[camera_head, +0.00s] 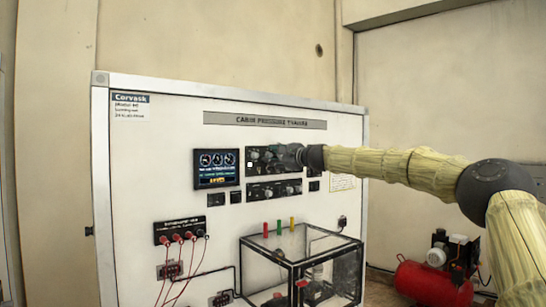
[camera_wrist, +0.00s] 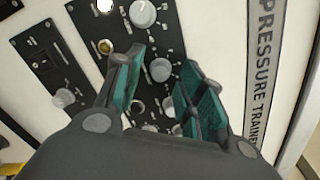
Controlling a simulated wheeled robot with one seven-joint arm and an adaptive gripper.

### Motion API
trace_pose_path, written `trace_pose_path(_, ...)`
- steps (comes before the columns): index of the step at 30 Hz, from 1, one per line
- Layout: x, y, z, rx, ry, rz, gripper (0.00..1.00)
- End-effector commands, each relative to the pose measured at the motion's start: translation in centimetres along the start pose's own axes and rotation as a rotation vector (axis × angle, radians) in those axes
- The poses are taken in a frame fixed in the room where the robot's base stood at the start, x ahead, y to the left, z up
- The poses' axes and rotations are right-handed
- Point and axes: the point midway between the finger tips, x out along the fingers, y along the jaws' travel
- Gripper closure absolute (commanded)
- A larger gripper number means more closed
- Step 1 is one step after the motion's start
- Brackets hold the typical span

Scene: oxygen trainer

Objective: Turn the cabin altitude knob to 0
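My gripper (camera_head: 291,155) is at the upper black control panel (camera_head: 256,160) in the head view and covers its right part. In the wrist view my gripper (camera_wrist: 162,70) is open, with two teal-padded fingers standing apart. A small grey knob (camera_wrist: 160,70) shows between the fingers; I see no clear contact. A larger pale knob (camera_wrist: 142,13) lies beyond the fingertips, and another grey knob (camera_wrist: 168,107) is partly hidden by the right finger. The labels are too small to read, so I cannot tell which knob is cabin altitude.
A lit display (camera_head: 216,168) is left of the panel. A second black panel (camera_head: 274,191) sits just below, with a knob (camera_wrist: 62,97) in the wrist view. A clear box (camera_head: 303,262) juts out underneath. Red cables hang at lower left. A red compressor (camera_head: 433,283) stands right.

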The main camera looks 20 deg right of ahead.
Motion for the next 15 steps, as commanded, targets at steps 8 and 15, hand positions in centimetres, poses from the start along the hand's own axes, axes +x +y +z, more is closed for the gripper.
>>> trace_pose_path(8, -0.02, -0.02, 0.00, 0.000, 0.000, 0.000, 1.00)
trace_pose_path(15, -0.01, 0.10, 0.09, -0.008, 0.000, 0.001, 1.00)
